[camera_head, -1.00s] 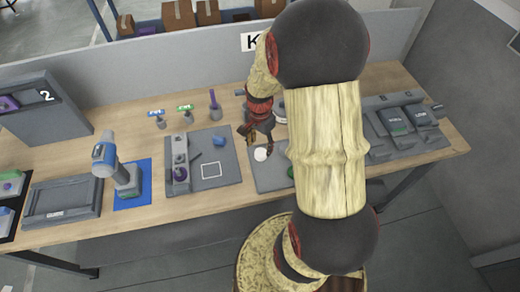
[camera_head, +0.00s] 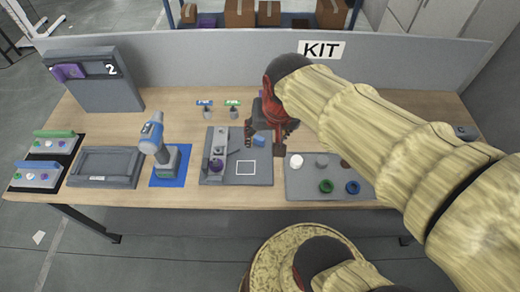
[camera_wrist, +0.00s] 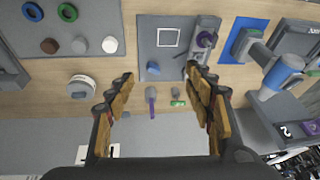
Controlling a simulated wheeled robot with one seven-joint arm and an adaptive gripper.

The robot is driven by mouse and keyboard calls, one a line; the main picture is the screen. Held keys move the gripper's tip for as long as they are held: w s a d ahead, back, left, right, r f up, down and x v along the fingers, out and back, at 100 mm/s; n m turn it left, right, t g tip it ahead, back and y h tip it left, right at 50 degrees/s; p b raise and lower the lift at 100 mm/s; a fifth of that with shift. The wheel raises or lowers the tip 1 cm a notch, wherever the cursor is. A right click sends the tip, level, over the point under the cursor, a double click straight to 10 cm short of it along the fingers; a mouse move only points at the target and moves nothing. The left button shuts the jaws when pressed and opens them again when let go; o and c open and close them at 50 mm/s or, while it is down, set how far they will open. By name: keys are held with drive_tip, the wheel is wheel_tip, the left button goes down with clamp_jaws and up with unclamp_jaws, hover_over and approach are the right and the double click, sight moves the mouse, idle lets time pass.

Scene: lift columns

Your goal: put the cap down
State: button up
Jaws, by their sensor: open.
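Several caps are in view, and I cannot tell which one the task means. A white cap (camera_head: 296,161) lies on the right grey tray (camera_head: 310,186), with a green ring-shaped cap (camera_head: 326,186) and a blue ring-shaped cap (camera_head: 353,187). A small blue piece (camera_head: 258,141) lies on the middle grey board (camera_head: 225,178), above its white square outline; it also shows in the wrist view (camera_wrist: 153,68). My gripper (camera_wrist: 160,80) is open and empty, above the bench with its fingers spread around the blue piece in the wrist picture, apart from it. My arm hides part of the bench's right side.
A blue-and-grey power tool (camera_head: 158,150) stands on a blue mat left of the board. A purple cap-like part (camera_head: 216,165) sits in the board's fixture. A grey panel (camera_head: 200,60) closes the back.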

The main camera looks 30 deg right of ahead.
drive_tip(key=s+a+r+n+t, duration=0.1)
drive_tip(key=s+a+r+n, duration=0.2)
drive_tip(key=s+a+n, duration=0.2)
drive_tip(key=shift+s+a+r+t+y, duration=0.2)
drive_tip(key=shift+r+t+y, duration=0.1)
drive_tip(key=shift+r, duration=0.1)
drive_tip(key=shift+f, duration=0.1)
wheel_tip(320, 180, down, 2)
drive_tip(key=shift+b, duration=1.1)
